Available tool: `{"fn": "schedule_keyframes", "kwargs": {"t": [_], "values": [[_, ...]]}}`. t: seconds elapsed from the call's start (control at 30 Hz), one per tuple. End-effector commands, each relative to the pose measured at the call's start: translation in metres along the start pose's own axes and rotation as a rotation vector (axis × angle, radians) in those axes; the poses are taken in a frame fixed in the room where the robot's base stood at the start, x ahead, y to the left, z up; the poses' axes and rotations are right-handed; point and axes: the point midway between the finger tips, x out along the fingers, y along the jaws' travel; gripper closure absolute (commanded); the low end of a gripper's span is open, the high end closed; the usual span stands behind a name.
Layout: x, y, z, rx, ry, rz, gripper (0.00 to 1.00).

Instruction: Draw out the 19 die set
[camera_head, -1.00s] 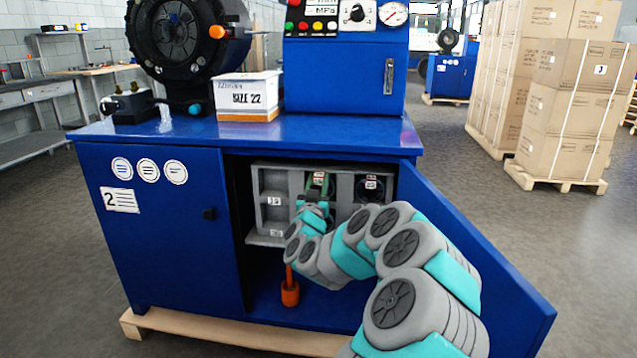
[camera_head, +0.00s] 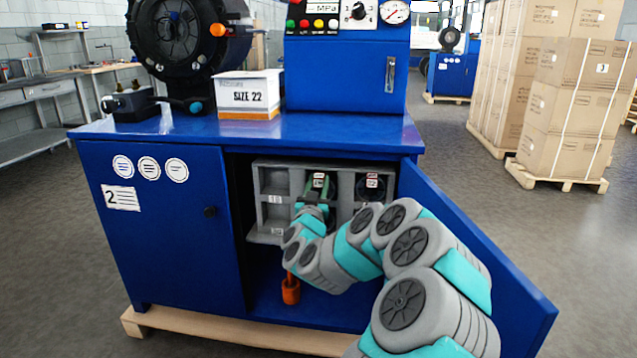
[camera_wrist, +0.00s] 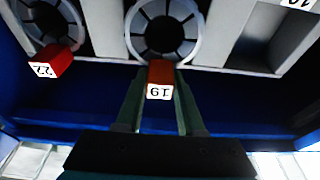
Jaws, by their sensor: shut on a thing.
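The 19 die set (camera_wrist: 164,47) is a dark segmented ring with a light rim and a red tab marked 19 (camera_wrist: 160,82). It sits in a bay of the grey rack, and its label also shows in the head view (camera_head: 319,180). My gripper (camera_wrist: 158,76) has its green fingers on either side of the red tab and is shut on it. In the head view my gripper (camera_head: 315,192) reaches into the open cabinet and partly hides the bay. The 22 die set (camera_wrist: 48,22) with its own red tab sits in the neighbouring bay.
The grey rack (camera_head: 257,205) stands inside the blue cabinet (camera_head: 165,240). Its open door (camera_head: 480,250) is close to the right of my arm. An orange-ended object (camera_head: 291,291) is below the rack. A SIZE 22 box (camera_head: 249,97) stands on top.

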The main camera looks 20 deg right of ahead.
Motion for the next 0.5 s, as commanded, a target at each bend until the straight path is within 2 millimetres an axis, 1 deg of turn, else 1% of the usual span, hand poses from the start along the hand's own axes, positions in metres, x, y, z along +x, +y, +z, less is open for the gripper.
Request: {"fn": "schedule_keyframes", "kwargs": {"t": [0.5], "values": [[-0.019,-0.001,-0.004,0.001,-0.003,-0.003,1.00]]}}
